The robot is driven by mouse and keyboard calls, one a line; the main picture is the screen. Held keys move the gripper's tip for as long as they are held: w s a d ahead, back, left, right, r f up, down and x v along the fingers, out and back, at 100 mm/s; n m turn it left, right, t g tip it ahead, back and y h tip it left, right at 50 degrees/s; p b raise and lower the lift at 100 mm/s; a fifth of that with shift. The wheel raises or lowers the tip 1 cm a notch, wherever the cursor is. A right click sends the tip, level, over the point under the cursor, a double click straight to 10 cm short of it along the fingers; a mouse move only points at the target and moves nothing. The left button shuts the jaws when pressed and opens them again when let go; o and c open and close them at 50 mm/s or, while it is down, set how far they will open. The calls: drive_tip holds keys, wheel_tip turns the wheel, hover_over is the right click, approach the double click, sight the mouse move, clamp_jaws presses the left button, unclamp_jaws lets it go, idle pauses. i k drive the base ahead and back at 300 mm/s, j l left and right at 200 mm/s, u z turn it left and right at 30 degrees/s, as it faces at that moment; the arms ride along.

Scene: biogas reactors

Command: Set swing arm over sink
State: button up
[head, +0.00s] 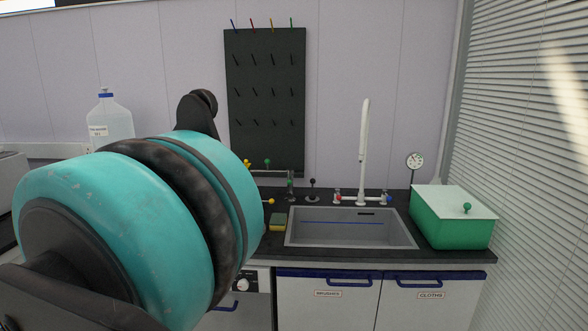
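The grey sink (350,229) is set into the dark counter, its basin open and apparently empty. A tall white tap spout (363,150) rises behind it, between a red and a blue handle. Left of the sink, a slim grey post (290,186) stands on the counter, with a thin horizontal bar (272,171) running left from it, away from the basin. I cannot tell whether this bar or the white spout is the swing arm. My teal and black arm covers the left foreground and hides part of the counter and fittings. My gripper is not in view.
A green box (452,217) with a pale lid stands right of the sink. A yellow-green sponge (278,221) lies at its left. A gauge (414,163) stands behind. A black peg board (265,100) hangs on the wall; cupboards (327,298) are below.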

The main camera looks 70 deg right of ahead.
sight(288, 171)
drive_tip(key=z, duration=1.95)
